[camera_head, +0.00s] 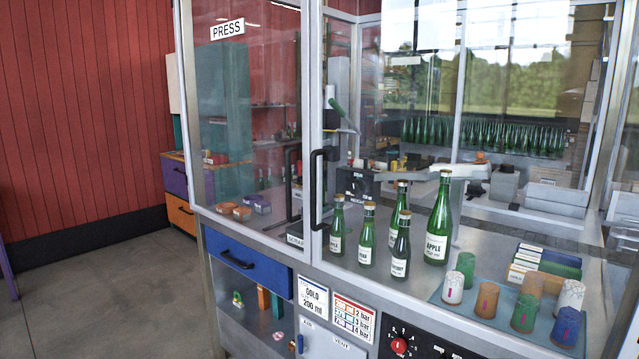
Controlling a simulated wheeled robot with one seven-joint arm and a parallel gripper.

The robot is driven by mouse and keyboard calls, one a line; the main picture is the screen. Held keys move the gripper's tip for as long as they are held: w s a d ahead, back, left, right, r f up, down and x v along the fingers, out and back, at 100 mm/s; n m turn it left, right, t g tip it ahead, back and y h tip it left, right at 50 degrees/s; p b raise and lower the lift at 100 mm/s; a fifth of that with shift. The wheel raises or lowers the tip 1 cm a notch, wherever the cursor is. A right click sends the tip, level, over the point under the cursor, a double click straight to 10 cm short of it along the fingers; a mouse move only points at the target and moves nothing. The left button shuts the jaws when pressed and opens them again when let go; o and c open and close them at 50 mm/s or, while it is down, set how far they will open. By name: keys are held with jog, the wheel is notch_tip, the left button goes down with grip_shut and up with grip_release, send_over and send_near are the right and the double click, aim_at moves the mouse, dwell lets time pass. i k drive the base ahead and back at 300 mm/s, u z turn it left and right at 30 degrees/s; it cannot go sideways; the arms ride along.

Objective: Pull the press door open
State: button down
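The press is a glass-walled cabinet with a PRESS sign (227,29) on its left pane. A framed glass door (313,90) at the front carries a black vertical bar handle (317,188) near the post. The door looks shut, though the clear glass makes its edges hard to follow. A second dark bar (291,180) shows just left of the handle; I cannot tell if it is a reflection. My gripper is not seen in this view, and nothing touches the handle.
Behind the glass stand several green bottles (437,220) and a blue tray (454,318) with coloured capsules. A blue drawer (248,262) and a control panel with a red knob (399,345) lie below. The floor (110,290) at left is clear.

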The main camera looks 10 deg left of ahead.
aim_at(238, 27)
jog(key=k, duration=0.65)
jog(key=u, duration=0.7)
jog(key=i, duration=1.15)
jog(key=z, duration=0.55)
jog(key=i, duration=0.5)
jog(key=z, duration=0.5)
